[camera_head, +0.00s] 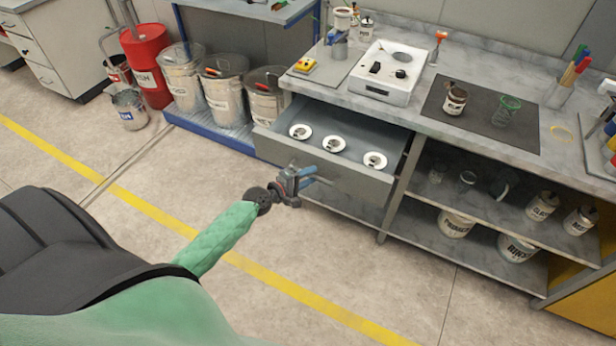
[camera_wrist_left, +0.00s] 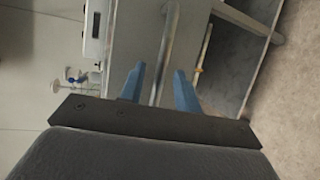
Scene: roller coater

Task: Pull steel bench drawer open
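The steel bench drawer (camera_head: 352,180) is pulled out from under the left part of the bench (camera_head: 425,118). Its grey interior shows three white discs with small dark items on them. My left gripper (camera_head: 306,178) is at the drawer's front, near its middle. In the left wrist view, the drawer's bar handle (camera_wrist_left: 167,45) runs between the two blue fingers of my left gripper (camera_wrist_left: 160,82). The fingers stand apart, with a gap visible on each side of the bar. In the head view the gripper hides the handle. My right gripper is not in view.
Lidded metal bins (camera_head: 224,92) stand on a blue platform left of the drawer, with a red drum (camera_head: 147,62) beyond. Open shelves (camera_head: 470,205) with cans are right of the drawer. The floor in front, with a yellow line (camera_head: 290,290), is clear.

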